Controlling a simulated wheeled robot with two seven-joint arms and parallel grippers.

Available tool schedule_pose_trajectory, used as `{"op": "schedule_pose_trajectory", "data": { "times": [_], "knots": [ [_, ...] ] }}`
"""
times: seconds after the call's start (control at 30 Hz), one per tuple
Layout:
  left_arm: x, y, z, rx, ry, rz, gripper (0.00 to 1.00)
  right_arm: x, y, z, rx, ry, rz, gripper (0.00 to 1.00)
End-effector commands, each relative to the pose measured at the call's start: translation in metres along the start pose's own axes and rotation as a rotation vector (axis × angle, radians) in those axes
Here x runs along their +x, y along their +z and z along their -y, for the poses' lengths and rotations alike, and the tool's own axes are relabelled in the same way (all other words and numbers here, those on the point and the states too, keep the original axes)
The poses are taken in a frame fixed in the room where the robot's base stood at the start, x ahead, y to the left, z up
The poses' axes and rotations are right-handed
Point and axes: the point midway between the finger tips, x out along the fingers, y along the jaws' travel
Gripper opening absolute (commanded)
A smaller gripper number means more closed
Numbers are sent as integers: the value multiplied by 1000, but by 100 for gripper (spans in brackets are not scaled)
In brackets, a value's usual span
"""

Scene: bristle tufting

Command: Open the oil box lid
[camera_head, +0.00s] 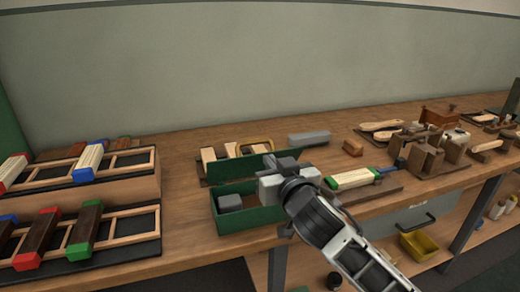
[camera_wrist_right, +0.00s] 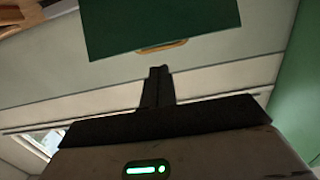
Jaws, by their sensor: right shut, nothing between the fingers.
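The green oil box (camera_head: 250,218) stands near the front of the workbench, with a grey block (camera_head: 229,201) visible inside it. Its green lid (camera_head: 228,170) is raised behind the opening, tilted up. In the right wrist view the green panel of the lid (camera_wrist_right: 160,22) fills the top, with a tan handle or tab (camera_wrist_right: 163,46) at its lower edge. My right gripper (camera_head: 268,162) is over the right side of the box, hiding part of it and the lid. Its fingers (camera_wrist_right: 158,72) are shut and empty, just below the tab in the wrist view. My left gripper is not in view.
Racks with brush blocks (camera_head: 85,235) stand left of the box. Behind the lid is a tray of wooden pieces (camera_head: 208,156), with a grey block (camera_head: 308,138) beyond. A green-ended brush block (camera_head: 352,179) and wooden blocks (camera_head: 425,157) lie to the right.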

Motion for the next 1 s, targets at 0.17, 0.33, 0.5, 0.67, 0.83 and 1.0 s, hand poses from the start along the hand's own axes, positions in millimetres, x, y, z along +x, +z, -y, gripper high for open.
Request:
{"op": "schedule_pose_trajectory", "data": {
  "times": [0.17, 0.33, 0.5, 0.67, 0.83, 1.0],
  "knots": [
    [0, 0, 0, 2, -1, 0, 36, 38, -1, 0, -3, 1, -1, 0],
    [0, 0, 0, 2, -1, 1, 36, 63, 0, 0, -2, 0, 0, 0],
    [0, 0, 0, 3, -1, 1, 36, 77, 0, 0, -2, -1, 0, 0],
    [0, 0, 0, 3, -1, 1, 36, 80, 1, 0, -1, -1, 0, 0],
    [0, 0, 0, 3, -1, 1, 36, 80, 1, 0, 0, -1, 0, 0],
    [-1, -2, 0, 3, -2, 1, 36, 80, 0, -1, 0, 1, 4, 0]
  ]
}}
